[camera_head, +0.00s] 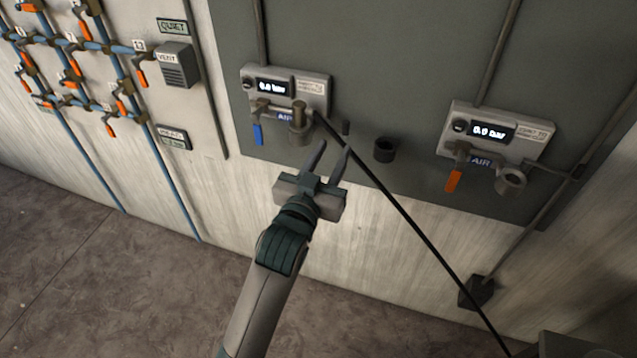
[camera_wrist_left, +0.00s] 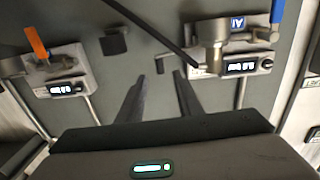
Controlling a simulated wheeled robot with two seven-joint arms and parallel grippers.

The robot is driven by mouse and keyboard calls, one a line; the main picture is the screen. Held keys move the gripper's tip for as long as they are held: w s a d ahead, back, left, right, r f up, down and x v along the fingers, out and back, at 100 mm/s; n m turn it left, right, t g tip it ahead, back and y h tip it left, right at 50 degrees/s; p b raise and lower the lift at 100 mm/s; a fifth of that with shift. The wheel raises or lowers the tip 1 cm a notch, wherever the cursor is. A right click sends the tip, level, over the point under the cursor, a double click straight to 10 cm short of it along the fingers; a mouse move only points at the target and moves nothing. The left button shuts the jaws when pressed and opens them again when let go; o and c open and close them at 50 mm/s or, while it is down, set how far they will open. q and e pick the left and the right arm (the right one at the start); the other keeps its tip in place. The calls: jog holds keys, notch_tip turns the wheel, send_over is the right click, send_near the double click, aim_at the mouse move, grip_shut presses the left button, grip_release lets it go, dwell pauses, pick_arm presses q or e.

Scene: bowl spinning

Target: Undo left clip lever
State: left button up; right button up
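The left air unit (camera_head: 288,88) is a grey wall box reading 0.0 bar, with a blue lever (camera_head: 258,134) hanging down. Beside that lever is a metal coupling (camera_head: 298,125), with a black hose leaving near it. I cannot make out a separate clip lever. My left gripper (camera_head: 334,147) is open and empty, below and right of the coupling and apart from it. In the left wrist view, its fingers (camera_wrist_left: 159,76) are spread, with the coupling (camera_wrist_left: 214,58) to their right and the blue lever (camera_wrist_left: 277,12) beyond. My right gripper is not in view.
The black hose (camera_head: 410,225) slants down to the right. A dark round holder (camera_head: 384,150) sits on the wall. The right air unit (camera_head: 494,132) has an orange lever (camera_head: 453,181). Blue pipes with orange valves (camera_head: 109,129) are far left. The floor (camera_head: 120,285) is clear at left.

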pick_arm(q)
jog(key=b+v, duration=0.1)
jog(key=v, duration=0.6)
jog(key=shift+s, duration=0.25)
jog(key=shift+a, duration=0.1)
